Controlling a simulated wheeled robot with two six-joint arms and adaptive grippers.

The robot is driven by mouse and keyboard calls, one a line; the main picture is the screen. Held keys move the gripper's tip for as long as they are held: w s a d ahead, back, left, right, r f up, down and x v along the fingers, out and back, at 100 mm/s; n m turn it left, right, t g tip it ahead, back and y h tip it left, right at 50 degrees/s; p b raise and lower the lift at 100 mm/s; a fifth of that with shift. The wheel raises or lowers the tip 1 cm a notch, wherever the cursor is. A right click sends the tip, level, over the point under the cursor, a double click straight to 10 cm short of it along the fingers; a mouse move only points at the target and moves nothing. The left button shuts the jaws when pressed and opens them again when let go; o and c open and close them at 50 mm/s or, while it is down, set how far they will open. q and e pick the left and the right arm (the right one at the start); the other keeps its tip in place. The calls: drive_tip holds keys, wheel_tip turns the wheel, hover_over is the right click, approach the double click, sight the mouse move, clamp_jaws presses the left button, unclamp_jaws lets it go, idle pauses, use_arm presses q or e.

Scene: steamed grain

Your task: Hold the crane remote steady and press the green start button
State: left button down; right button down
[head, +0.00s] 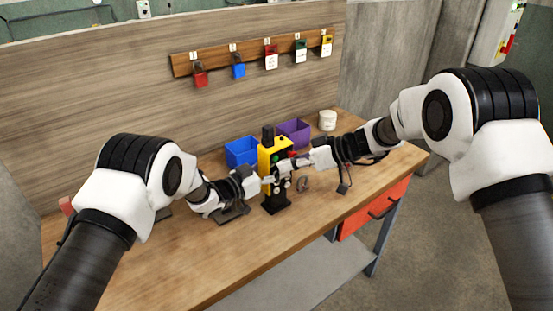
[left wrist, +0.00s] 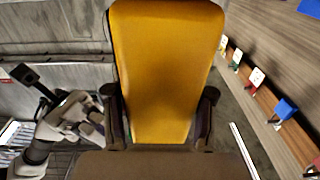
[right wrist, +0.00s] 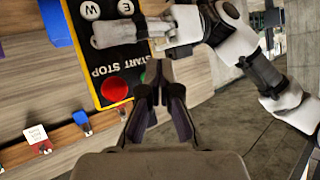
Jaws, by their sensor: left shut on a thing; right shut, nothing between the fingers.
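The crane remote (head: 266,158) is yellow with a black lower part and stands upright over the workbench. My left gripper (left wrist: 158,105) is shut on it, one finger on each side of its yellow body (left wrist: 165,65). In the right wrist view, the remote's dark face (right wrist: 92,52) has "START STOP" lettering and a red button (right wrist: 113,88). The green start button (right wrist: 148,73) is partly hidden behind the fingertips of my right gripper (right wrist: 160,78). That gripper is shut and empty, with its tips right at the green button. I cannot tell whether they touch it.
A blue bin (head: 241,152) and a purple bin (head: 294,133) stand behind the remote. A white container (head: 327,120) is at the back right. Padlocks hang on a wooden rail (head: 215,58) on the wall. The front left of the workbench (head: 150,262) is clear.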

drive_tip(key=shift+w, duration=0.1)
idle(0.4)
drive_tip(key=shift+w+a, duration=0.25)
drive_tip(key=shift+w+a, duration=0.25)
drive_tip(key=shift+w, duration=0.1)
idle(0.6)
drive_tip(key=shift+s+d, duration=0.1)
drive_tip(key=shift+s, duration=0.05)
drive_tip(key=shift+s+d, duration=0.4)
drive_tip(key=shift+s, duration=0.15)
drive_tip(key=s+d, duration=0.1)
drive_tip(key=s, duration=0.1)
drive_tip(key=s+d, duration=0.2)
idle(0.6)
idle(0.3)
